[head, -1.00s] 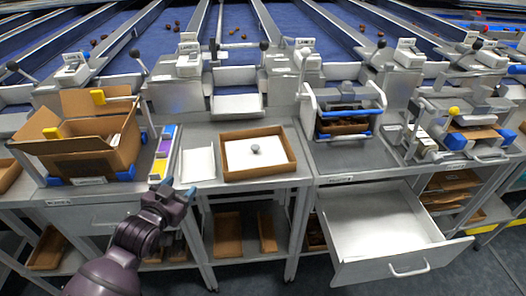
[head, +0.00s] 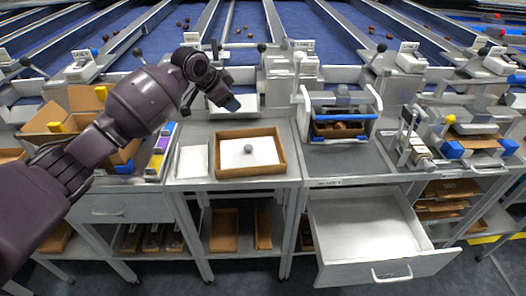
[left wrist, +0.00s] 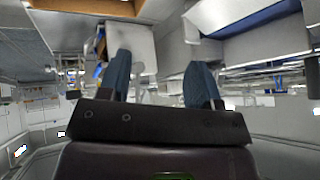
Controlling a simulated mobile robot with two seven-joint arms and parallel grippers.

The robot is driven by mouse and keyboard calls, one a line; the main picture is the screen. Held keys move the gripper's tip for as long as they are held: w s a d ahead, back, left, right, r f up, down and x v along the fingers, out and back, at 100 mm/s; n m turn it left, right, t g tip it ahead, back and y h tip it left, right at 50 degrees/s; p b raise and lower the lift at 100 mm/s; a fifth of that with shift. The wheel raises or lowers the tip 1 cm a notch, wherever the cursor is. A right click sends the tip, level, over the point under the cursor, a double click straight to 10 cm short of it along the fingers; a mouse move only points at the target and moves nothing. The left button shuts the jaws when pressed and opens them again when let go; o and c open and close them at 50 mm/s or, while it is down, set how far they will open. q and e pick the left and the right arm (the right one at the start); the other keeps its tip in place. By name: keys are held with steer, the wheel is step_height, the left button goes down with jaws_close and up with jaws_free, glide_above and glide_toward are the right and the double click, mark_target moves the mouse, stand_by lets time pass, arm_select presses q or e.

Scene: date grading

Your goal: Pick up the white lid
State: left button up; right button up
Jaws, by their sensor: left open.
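The white lid (head: 236,154) lies flat inside a shallow brown cardboard tray (head: 283,160) on the grey bench in the head view. A small grey knob (head: 248,148) stands on its middle. My left gripper (head: 232,104) is above and behind the tray, near its back edge, apart from the lid. In the left wrist view, the left gripper (left wrist: 158,82) has its two blue fingertips spread apart with nothing between them. The lid cannot be made out for sure in the left wrist view. My right gripper is not in view.
A white sheet-like tray (head: 194,161) lies left of the cardboard tray. An open cardboard box (head: 47,140) stands at the left, partly behind my arm. A white frame with blue bars (head: 375,105) stands to the right. An open drawer (head: 370,235) sticks out below the bench.

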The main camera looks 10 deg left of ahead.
arm_select(q)
steer(key=s+d+f+m+g, duration=0.1)
steer(key=s+f+m+g, duration=0.1)
steer(key=s+f+g, duration=0.25)
glide_above(248, 146)
steer(key=a, duration=0.3)
steer(key=shift+m+g, duration=0.25)
steer(key=shift+m, duration=0.15)
steer(key=f, duration=0.3)
steer(key=s+f, duration=0.1)
steer(key=f, duration=0.1)
steer(key=shift+b, duration=0.35)
steer(key=shift+d+b+x, duration=0.15)
steer(key=shift+d+x, duration=0.05)
steer(key=shift+x, duration=1.1)
steer(key=shift+d+b+x, duration=0.15)
steer(key=shift+d+x, duration=0.05)
steer(key=shift+x, duration=1.1)
steer(key=shift+w+r, duration=0.15)
steer(key=shift+r, duration=0.05)
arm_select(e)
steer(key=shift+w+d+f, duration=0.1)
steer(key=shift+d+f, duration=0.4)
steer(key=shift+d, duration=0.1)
